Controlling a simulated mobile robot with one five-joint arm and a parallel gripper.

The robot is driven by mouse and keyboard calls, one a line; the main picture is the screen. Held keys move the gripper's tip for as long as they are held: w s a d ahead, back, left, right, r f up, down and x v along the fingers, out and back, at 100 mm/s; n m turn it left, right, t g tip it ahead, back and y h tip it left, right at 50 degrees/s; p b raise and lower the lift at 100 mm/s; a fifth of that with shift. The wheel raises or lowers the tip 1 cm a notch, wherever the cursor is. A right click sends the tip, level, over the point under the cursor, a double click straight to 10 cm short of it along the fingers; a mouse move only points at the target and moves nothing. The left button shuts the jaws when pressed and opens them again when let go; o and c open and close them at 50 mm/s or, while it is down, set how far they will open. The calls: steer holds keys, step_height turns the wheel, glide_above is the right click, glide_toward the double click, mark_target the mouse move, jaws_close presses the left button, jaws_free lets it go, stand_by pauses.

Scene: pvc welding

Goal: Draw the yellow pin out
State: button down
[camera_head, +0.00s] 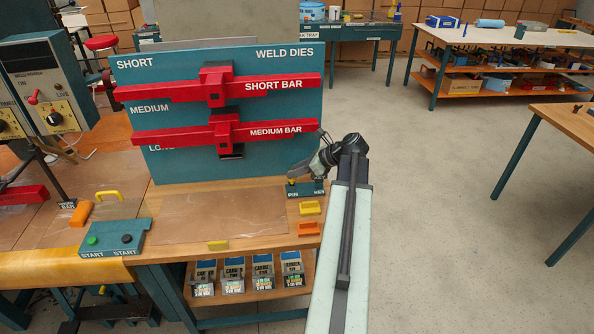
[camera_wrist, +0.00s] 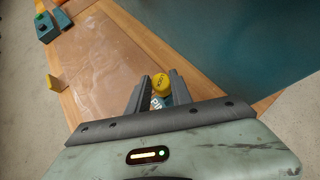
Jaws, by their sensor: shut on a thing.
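The yellow pin (camera_wrist: 161,83) shows its round, marked yellow head between the fingers of my gripper (camera_wrist: 160,92) in the wrist view. The fingers are shut on it from both sides. A small blue-teal block with white lettering (camera_wrist: 157,103) shows just below the pin between the fingers. In the head view my gripper (camera_head: 295,177) reaches down at the right end of the bench, over the teal block (camera_head: 314,188). The pin is mostly hidden there by the gripper, and I cannot tell how deep it sits in the block.
A tall teal board (camera_head: 180,120) with the red short bar (camera_head: 275,85) and red medium bar (camera_head: 277,129) stands close left of my gripper. Orange and yellow pieces (camera_head: 309,208) lie in front of the block. A clear sheet (camera_head: 215,215) covers mid-bench. Open floor lies right.

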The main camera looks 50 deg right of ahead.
steer(key=shift+f+b, duration=1.05)
steer(key=shift+f, duration=0.1)
steer(key=c, duration=1.1)
jaws_free()
steer(key=shift+o, duration=0.2)
steer(key=p+v, duration=0.5)
steer(key=v, duration=0.3)
steer(key=shift+w, duration=0.1)
